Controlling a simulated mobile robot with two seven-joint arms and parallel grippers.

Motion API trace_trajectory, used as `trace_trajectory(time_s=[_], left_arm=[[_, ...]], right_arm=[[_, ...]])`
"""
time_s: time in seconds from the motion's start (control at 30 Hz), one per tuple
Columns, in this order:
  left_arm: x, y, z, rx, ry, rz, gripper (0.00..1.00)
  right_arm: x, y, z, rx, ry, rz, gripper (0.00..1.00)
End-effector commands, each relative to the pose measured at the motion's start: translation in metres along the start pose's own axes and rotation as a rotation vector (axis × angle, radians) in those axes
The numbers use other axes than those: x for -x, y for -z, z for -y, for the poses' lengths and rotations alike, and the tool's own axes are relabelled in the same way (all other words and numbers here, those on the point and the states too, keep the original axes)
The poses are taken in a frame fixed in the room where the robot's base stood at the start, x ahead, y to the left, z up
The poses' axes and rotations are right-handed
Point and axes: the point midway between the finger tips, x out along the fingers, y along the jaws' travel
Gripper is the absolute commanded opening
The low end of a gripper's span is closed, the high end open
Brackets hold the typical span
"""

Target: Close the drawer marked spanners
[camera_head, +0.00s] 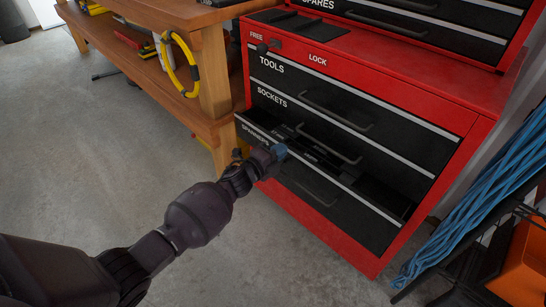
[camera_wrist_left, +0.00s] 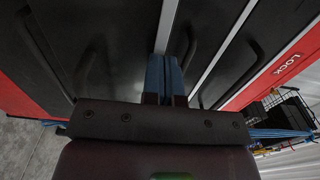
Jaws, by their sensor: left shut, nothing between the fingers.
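The drawer marked spanners (camera_head: 350,212) is the lowest labelled drawer of the red tool chest, black with a silver top edge and a bar handle. It stands partly open, sticking out past the drawers above; dark contents with small labels show inside. My left gripper (camera_head: 281,152) is at its top front edge, left of the middle, with its fingers shut and empty. Whether they touch the drawer is unclear. In the left wrist view the blue fingers (camera_wrist_left: 166,76) lie together over a silver drawer edge. My right gripper is not in view.
The sockets drawer (camera_head: 385,160) and tools drawer (camera_head: 410,118) above look closed. A wooden workbench (camera_head: 205,85) with a yellow cable (camera_head: 186,83) stands to the left. Blue rope (camera_head: 490,195) and an orange bin (camera_head: 525,265) are at the right. The concrete floor in front is clear.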

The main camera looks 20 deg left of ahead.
Motion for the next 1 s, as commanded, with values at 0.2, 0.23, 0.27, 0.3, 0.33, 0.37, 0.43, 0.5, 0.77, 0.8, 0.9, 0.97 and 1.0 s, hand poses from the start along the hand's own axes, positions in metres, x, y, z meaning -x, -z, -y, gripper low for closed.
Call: trace_trajectory(time_s=[0.2, 0.23, 0.27, 0.3, 0.33, 0.37, 0.43, 0.5, 0.77, 0.8, 0.9, 0.97, 1.0], left_arm=[[-0.024, 0.0, -0.004, 0.002, -0.003, 0.0, 0.0], [-0.026, 0.0, -0.004, 0.002, -0.003, 0.0, 0.0], [-0.028, 0.0, -0.003, 0.002, -0.003, 0.001, 0.0], [-0.03, 0.0, -0.003, 0.002, -0.003, 0.001, 0.0], [-0.031, 0.0, -0.002, 0.002, -0.002, 0.001, 0.0], [-0.032, 0.0, -0.002, 0.002, -0.002, 0.001, 0.0], [-0.034, 0.0, -0.001, 0.001, -0.002, 0.001, 0.0], [-0.035, 0.0, -0.001, 0.001, -0.001, 0.001, 0.0], [-0.035, 0.0, 0.0, 0.001, 0.0, 0.001, 0.0], [-0.035, 0.0, 0.0, 0.001, 0.0, 0.0, 0.0], [-0.034, -0.001, 0.0, 0.001, 0.0, 0.0, 0.0], [-0.032, -0.001, 0.0, 0.001, 0.0, 0.0, 0.0], [-0.03, -0.002, 0.001, 0.0, 0.0, 0.0, 0.0]], right_arm=[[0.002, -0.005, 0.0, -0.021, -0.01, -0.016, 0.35], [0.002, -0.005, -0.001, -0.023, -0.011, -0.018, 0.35], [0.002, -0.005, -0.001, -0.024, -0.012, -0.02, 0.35], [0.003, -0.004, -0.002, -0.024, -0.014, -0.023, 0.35], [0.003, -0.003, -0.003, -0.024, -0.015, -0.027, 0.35], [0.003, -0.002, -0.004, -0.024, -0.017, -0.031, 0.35], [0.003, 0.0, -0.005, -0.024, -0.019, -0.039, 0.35], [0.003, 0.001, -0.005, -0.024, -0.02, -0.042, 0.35], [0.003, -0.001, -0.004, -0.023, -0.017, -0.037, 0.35], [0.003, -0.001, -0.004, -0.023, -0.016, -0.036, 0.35], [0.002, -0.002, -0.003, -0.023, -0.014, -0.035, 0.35], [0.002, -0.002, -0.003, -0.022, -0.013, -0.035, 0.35], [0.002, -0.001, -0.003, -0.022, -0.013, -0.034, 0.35]])
